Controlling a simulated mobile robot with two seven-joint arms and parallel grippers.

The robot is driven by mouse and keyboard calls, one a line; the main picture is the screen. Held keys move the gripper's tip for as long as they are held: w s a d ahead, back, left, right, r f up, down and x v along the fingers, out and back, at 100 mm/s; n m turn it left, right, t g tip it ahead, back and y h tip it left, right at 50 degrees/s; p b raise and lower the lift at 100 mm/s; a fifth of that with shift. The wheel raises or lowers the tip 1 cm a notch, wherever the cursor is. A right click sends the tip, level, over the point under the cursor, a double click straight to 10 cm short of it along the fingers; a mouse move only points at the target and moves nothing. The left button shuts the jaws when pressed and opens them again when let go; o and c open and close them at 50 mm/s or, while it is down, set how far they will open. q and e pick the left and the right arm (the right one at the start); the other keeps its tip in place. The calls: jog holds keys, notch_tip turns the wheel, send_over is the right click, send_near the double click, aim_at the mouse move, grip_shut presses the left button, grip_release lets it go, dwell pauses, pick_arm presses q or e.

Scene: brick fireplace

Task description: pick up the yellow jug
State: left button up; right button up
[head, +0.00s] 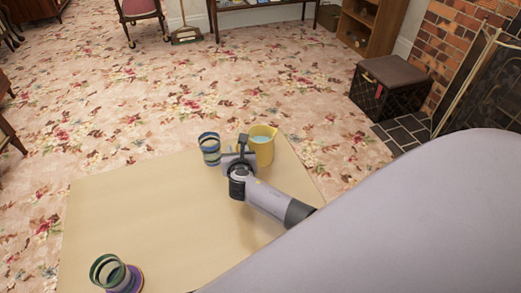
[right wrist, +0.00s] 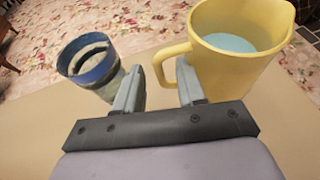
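The yellow jug (head: 263,150) stands upright at the far edge of the tan table. In the right wrist view the jug (right wrist: 240,70) is at the upper right, with pale blue inside and its handle facing left. My right gripper (head: 243,146) is beside the jug's handle side. In the wrist view its fingers (right wrist: 158,82) are apart, and the handle shows in the gap between them. I cannot tell whether either finger touches it. My left gripper is not in view.
A blue-banded cup (head: 209,144) stands just left of my right gripper; it also shows in the wrist view (right wrist: 92,68). A green and purple cup (head: 110,272) is at the table's near left. The middle of the tan table (head: 150,215) is clear.

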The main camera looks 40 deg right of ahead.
jog(key=shift+w, duration=0.15)
grip_shut()
dwell(1.3)
jog(key=shift+d+r, duration=0.1)
